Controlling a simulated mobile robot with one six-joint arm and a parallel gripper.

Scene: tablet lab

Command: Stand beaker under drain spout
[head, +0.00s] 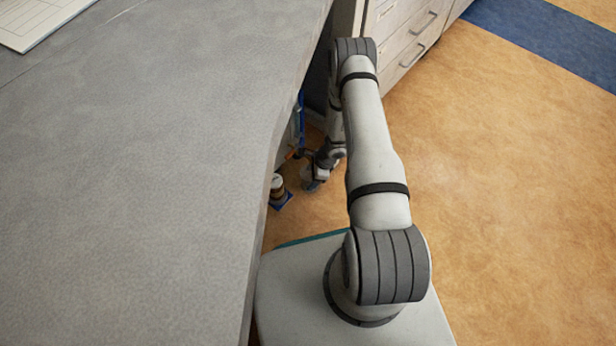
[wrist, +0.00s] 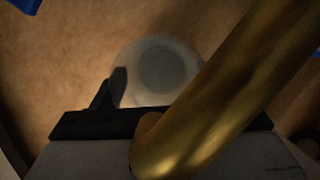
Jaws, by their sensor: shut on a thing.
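A pale, translucent round beaker (wrist: 158,72) shows from above in the middle of the wrist view, with the brown floor around it. My gripper (head: 314,183) is low beside the bench in the head view and is shut on the beaker. One dark finger shows at the beaker's left side in the wrist view; the other is hidden behind the pipe. A thick brass pipe (wrist: 225,95), which looks like the drain spout, crosses diagonally in front of the camera and covers the beaker's lower right edge. I cannot make out the beaker in the head view.
The grey bench top (head: 130,170) fills the left, its edge hiding what is beneath. A white and brown cylinder (head: 278,187) stands on a blue base left of my gripper. Drawers (head: 400,40) stand behind. Open floor (head: 500,180) lies to the right.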

